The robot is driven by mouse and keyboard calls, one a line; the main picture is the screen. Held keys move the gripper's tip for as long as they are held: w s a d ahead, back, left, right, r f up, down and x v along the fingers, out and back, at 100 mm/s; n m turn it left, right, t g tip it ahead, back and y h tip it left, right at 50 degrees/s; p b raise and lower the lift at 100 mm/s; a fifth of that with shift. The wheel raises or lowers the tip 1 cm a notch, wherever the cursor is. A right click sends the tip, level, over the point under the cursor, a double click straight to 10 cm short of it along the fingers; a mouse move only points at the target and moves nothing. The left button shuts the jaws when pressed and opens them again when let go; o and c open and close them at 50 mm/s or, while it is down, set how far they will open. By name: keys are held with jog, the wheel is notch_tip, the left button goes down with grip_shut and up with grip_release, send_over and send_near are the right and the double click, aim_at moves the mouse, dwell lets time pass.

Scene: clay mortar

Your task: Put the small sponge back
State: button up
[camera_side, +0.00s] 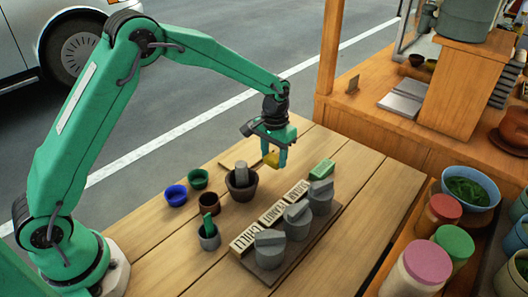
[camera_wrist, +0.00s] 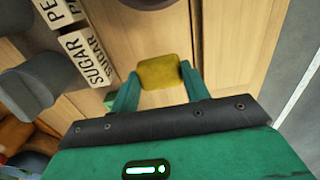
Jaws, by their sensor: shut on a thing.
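A small yellow sponge (camera_side: 271,159) is between the two green fingers of my gripper (camera_side: 275,156), above the back part of the wooden table. In the wrist view the sponge (camera_wrist: 158,71) sits across the fingertips (camera_wrist: 158,80), with a finger against each side. My gripper is shut on it. Bare table planks show around the sponge in the wrist view. A green block with a pale edge (camera_side: 322,169) lies on the table to the right of my gripper; I cannot tell if it is another sponge.
A clay mortar with a grey pestle (camera_side: 241,183) stands below and left of my gripper. Blue (camera_side: 176,195), green (camera_side: 198,178) and brown (camera_side: 209,203) cups stand left. Lidded grey pots (camera_side: 297,220) stand on a board beside label blocks (camera_side: 271,215). The table's right front is clear.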

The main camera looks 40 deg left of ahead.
aim_at(273, 166)
jog(key=shift+f, duration=2.05)
jog(key=shift+f, duration=0.15)
jog(key=o, duration=1)
jog(key=shift+o, duration=0.2)
notch_tip(273, 166, up, 12)
jog(key=shift+r, duration=0.2)
jog(key=shift+a+r, duration=0.1)
